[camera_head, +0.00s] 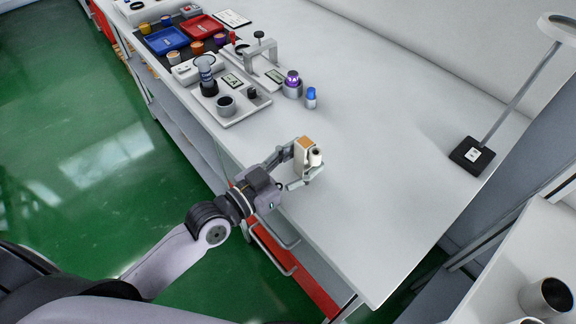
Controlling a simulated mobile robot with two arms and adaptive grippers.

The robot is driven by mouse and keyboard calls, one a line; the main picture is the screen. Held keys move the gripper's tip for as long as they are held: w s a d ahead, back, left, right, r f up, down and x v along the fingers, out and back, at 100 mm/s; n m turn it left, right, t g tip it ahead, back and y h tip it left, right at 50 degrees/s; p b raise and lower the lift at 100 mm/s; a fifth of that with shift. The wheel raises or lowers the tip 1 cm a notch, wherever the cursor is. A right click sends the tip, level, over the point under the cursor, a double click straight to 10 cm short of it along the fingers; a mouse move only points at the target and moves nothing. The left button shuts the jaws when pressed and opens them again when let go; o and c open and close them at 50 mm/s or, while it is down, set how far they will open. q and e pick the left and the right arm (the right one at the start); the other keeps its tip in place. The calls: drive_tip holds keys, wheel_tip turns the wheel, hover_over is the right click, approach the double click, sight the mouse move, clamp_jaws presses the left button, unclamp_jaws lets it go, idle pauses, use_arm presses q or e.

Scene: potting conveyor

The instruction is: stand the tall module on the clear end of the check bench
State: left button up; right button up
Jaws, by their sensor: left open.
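The tall module (300,160), a white block with a tan top and a pale cylinder on its right side, appears upright on the check bench (370,225), near its front edge. My left gripper (302,168) reaches in from the left, with its open fingers around the lower part of the module. The fingers hide part of the module and its foot; I cannot tell whether they touch it. My right gripper is not in view.
A lamp on a black base (472,156) stands at the back right. A blue-capped bottle (311,98), a purple-topped jar (292,84) and a test fixture (230,103) stand farther along. Blue (167,40) and red (201,27) trays lie beyond. The bench's near right end is clear.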

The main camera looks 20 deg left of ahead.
use_arm(q)
drive_tip(key=b+v, duration=0.1)
drive_tip(key=v, duration=1.1)
drive_tip(key=shift+b, duration=0.3)
